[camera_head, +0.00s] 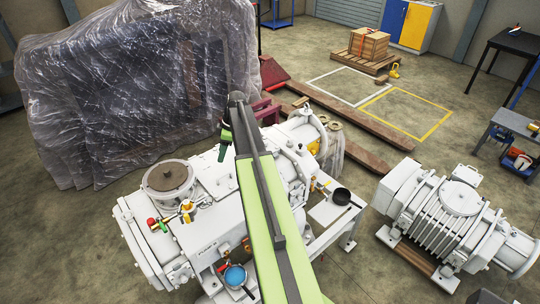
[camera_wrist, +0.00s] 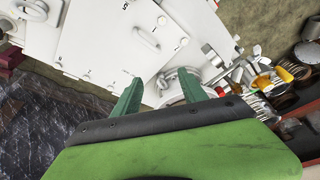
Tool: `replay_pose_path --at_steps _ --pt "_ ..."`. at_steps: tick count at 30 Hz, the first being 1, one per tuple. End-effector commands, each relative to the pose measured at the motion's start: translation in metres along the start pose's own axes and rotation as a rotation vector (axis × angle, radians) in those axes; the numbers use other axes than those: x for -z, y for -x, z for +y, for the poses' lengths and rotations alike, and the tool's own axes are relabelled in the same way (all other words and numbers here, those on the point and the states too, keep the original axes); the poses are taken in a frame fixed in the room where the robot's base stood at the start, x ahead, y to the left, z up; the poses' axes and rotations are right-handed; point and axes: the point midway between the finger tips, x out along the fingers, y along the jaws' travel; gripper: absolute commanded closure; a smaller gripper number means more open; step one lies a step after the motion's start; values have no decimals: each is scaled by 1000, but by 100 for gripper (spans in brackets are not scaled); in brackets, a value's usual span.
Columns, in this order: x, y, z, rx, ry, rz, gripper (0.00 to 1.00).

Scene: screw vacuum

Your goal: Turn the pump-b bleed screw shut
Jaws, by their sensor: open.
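A large white pump (camera_head: 208,231) stands below my arm, with small red, green and yellow fittings (camera_head: 187,208) on its top left. A second white pump (camera_head: 458,213) sits at right on wooden skids. I cannot tell which is pump-b, nor pick out its bleed screw. My gripper (camera_head: 225,145) is above the far side of the first pump. In the wrist view my gripper (camera_wrist: 160,87) is open, with nothing seen between its green fingers. Ahead are white plates (camera_wrist: 115,40) with a handle. Metal fittings with yellow parts (camera_wrist: 263,84) lie to the right.
A plastic-wrapped bulk (camera_head: 130,80) stands at the left, close to the pump. A black pan-like item (camera_head: 341,196) is on a white surface beside the pump. Wooden beams (camera_head: 350,125) lie on the floor behind.

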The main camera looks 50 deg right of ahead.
Motion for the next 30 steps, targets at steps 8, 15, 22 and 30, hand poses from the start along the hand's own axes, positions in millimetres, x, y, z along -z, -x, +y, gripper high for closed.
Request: replay_pose_path --at_steps 8,15,22,30 --pt "-201 99 79 -102 -201 57 50" --pt "-245 116 84 -126 -239 70 50" --pt "-245 100 85 -125 -239 69 50" --pt "-245 46 92 -126 -237 68 50"
